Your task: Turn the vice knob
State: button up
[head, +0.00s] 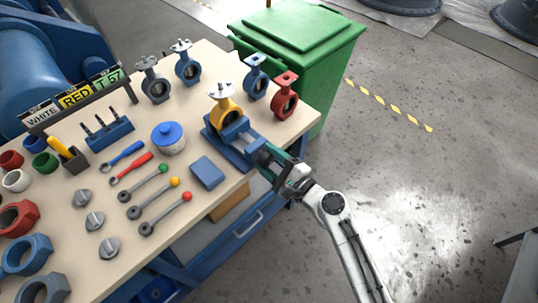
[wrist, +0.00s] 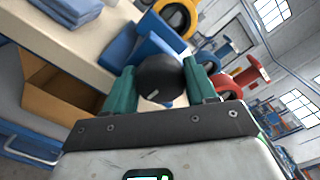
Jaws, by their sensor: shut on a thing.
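The blue vice (head: 232,145) stands at the near right edge of the workbench and holds a yellow butterfly valve (head: 226,110) in its jaws. Its black knob (wrist: 160,78) sits between the green fingers of my gripper (wrist: 157,90) in the wrist view. My gripper (head: 278,168) is shut on the knob, with a finger on each side. In the head view the fingers and hand mostly hide the knob. Part of the yellow valve (wrist: 178,14) shows beyond the knob in the wrist view.
Open floor lies to the right.

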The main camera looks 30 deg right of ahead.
jog(key=shift+s+a+m+p, duration=0.1)
jog(key=shift+m+p, duration=0.8)
jog(key=shift+m, duration=1)
jog(key=o, duration=0.7)
jog(key=shift+o, duration=0.2)
jog(key=b+v, duration=0.1)
jog(key=v, duration=0.9)
jog(key=shift+s+b, duration=0.35)
